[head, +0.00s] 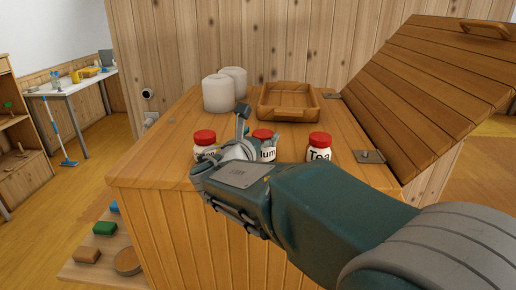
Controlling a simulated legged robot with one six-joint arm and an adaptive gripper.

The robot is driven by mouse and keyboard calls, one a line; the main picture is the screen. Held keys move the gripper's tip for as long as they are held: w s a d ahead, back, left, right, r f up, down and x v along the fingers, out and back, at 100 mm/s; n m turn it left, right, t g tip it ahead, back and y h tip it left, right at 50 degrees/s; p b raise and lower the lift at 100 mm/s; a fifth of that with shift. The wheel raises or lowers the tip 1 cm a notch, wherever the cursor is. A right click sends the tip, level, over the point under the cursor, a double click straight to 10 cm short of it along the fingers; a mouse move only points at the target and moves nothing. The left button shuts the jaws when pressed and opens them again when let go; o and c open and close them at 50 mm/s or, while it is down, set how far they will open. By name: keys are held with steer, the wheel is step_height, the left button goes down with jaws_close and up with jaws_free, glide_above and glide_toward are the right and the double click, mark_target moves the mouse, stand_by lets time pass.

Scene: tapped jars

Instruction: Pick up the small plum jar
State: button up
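The plum jar (267,154) is a small white jar with a red lid, on the wooden counter in the middle of a row of three. Its label reads "lum", with the start hidden behind my gripper. My gripper (243,125) is at the front of the counter, just left of and in front of this jar in the picture. One dark finger stands up; the rest of the fingers is hidden or hard to make out. I cannot tell whether it touches the jar or how wide it is open.
A red-lidded jar (204,138) stands left, partly covered by my gripper. A jar marked "Tea" (320,155) stands right. Behind are two white cylinders (218,95) and a wooden tray (289,113). A raised wooden lid (430,90) slopes up at the right.

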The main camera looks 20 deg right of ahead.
steer(key=shift+w+d, duration=0.3)
steer(key=shift+d, duration=0.75)
steer(key=shift+a, duration=0.1)
steer(key=c, duration=1.2)
steer(key=shift+a, duration=0.4)
steer(key=shift+d, duration=0.1)
